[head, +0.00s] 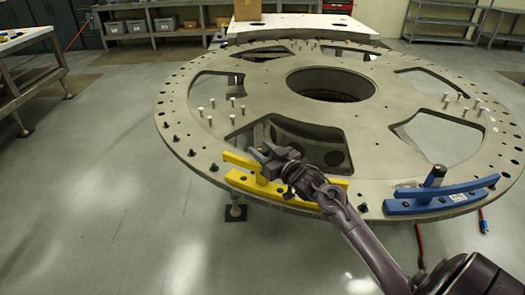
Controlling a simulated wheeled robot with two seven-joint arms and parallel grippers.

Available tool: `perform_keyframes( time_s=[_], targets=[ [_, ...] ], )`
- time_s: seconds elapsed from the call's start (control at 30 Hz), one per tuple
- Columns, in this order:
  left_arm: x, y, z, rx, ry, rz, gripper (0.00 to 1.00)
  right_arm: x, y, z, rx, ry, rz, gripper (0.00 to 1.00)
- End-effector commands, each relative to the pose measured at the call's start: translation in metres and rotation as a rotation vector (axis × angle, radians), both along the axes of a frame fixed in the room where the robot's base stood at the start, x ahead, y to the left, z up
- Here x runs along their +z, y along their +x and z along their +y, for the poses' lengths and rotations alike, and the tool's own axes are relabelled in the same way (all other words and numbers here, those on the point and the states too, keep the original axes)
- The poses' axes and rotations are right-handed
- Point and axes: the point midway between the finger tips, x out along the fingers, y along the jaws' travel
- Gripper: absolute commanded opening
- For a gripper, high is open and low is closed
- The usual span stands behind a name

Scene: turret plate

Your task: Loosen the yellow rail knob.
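The yellow rail (243,183) is a curved two-bar piece on the near rim of the large round metal plate (210,140). My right arm comes in from the lower right. My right gripper (264,156) is over the middle of the yellow rail, at the place of its knob. The dark fingers and wrist cover the knob, so I cannot make it out or tell whether the fingers are closed on it. The right part of the yellow rail is partly behind my wrist. My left gripper is not in view.
A blue rail (460,193) with a dark upright knob (436,173) sits on the plate's right near rim. Several bolts stand on the plate, which has large cut-outs. A workbench (25,40) stands at the left. Floor at the lower left is clear.

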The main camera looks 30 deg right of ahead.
Motion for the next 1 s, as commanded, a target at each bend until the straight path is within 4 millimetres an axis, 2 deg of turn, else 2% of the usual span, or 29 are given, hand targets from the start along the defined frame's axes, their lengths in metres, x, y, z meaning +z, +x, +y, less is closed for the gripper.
perform_keyframes(
  time_s=[0.03,0.1,0.47,0.8,1.0],
  targets=[
    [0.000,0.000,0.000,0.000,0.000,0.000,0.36,0.000,0.000,0.000,0.000,0.000,-0.001,0.45],
    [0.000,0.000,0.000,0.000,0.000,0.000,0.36,0.000,0.000,0.000,0.000,0.000,0.000,0.54],
    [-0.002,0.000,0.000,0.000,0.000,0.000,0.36,-0.002,-0.005,-0.001,0.000,0.000,0.002,0.54],
    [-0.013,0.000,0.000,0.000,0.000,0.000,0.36,-0.003,-0.056,-0.005,0.000,-0.001,0.003,0.54],
    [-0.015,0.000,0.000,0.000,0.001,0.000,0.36,-0.001,-0.075,-0.007,0.000,0.000,0.001,0.54]
  ],
)
